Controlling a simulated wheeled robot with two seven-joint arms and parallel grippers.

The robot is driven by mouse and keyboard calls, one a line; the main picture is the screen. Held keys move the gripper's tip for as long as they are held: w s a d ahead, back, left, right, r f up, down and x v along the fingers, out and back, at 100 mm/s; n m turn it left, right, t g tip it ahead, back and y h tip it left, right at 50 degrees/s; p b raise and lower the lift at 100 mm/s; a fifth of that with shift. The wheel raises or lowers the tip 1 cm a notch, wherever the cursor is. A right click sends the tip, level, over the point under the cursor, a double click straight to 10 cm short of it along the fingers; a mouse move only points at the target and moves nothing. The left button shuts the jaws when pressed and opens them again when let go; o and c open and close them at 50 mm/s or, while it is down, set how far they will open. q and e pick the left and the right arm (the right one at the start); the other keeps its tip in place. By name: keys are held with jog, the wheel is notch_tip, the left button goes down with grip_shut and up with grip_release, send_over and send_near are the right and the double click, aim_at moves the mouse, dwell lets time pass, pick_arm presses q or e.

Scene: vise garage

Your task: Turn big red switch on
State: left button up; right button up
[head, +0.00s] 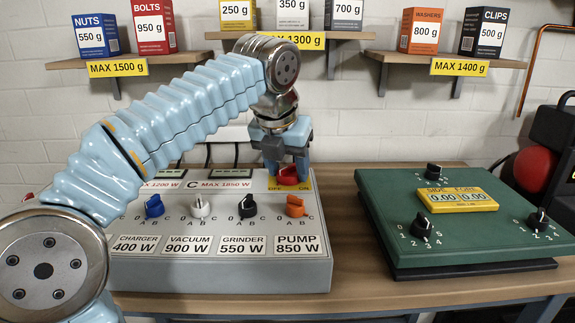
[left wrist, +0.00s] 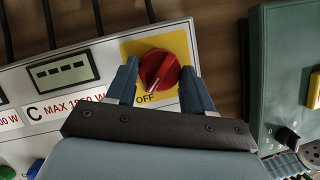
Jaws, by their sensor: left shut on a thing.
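The big red switch (head: 288,175) is a round knob on a yellow plate at the back right corner of the grey panel (head: 250,275). In the left wrist view the red switch (left wrist: 159,70) has a pale pointer line directed toward the word OFF. My left gripper (head: 287,163) comes down on the switch from above. In the left wrist view my left gripper's blue fingers (left wrist: 160,88) stand on either side of the knob, shut on it. The fingers cover part of the plate. My right gripper is not in view.
The panel holds several smaller knobs, among them an orange one (head: 295,206) in front of the red switch. A green box (head: 390,200) with black knobs stands to the right. Shelves (head: 300,36) with small boxes hang on the wall behind.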

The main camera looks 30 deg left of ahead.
pick_arm(q)
jog(key=shift+n, duration=0.3)
jog(key=n+y, duration=0.1)
jog(key=n, duration=0.2)
jog(key=shift+d+n+y, duration=0.15)
jog(key=shift+n+y, duration=0.15)
jog(key=shift+y, duration=0.1)
jog(key=n, duration=0.2)
jog(key=n+g+y, duration=0.1)
jog(key=n, duration=0.1)
jog(key=shift+w+d+n+g, duration=0.15)
jog(key=shift+w+n+g, duration=0.05)
jog(key=shift+n+g, duration=0.1)
jog(key=n, duration=0.2)
jog(key=n+g+y, duration=0.1)
jog(key=n, duration=0.1)
jog(key=shift+w+n+g, duration=0.15)
jog(key=shift+n+g, duration=0.15)
jog(key=shift+w+d+n+g, duration=0.1)
jog(key=shift+n+g, duration=0.35)
jog(key=shift+n, duration=0.65)
jog(key=shift+w+n+g, duration=0.1)
jog(key=shift+n+g, duration=0.35)
jog(key=shift+n, duration=0.65)
jog(key=o, duration=1)
jog(key=shift+s+r, duration=0.1)
